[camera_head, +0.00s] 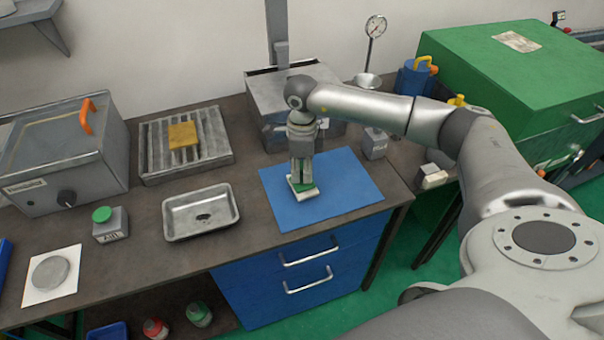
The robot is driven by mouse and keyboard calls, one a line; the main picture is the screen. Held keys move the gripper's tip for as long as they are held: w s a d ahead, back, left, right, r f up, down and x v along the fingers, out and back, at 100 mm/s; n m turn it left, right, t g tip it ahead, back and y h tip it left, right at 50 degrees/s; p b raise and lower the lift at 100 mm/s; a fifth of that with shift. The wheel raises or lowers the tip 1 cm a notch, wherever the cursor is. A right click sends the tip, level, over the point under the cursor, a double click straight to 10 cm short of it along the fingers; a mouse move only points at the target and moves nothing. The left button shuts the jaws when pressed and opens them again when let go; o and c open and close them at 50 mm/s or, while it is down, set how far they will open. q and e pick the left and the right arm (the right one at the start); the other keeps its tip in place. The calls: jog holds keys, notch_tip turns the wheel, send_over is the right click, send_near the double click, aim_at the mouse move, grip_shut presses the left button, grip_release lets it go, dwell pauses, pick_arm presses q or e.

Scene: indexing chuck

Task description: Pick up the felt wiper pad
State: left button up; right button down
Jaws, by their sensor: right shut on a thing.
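The felt wiper pad (303,192), a small pale block with some green on it, is at the blue mat (350,188) on the workbench. My right gripper (302,178) points straight down over the mat and is shut on the pad. The fingers hide part of the pad's top. I cannot tell whether the pad touches the mat or is just above it. My left gripper is not in view.
A metal tray (168,218), a slatted rack with a yellow pad (183,135) and a green-button box (110,226) stand left. A grey metal box (262,92) is behind the mat. A small pale block (432,177) lies right. The mat's front is clear.

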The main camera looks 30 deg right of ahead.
notch_tip(320, 180, up, 2)
jog(key=shift+a+r+b, duration=0.1)
jog(key=shift+a+b, duration=0.05)
jog(key=shift+b, duration=0.55)
jog(key=s+a+r+b, duration=0.4)
jog(key=s+a+r, duration=0.5)
jog(key=a, duration=0.1)
jog(key=shift+s+a+r, duration=0.15)
jog(key=shift+r, duration=0.25)
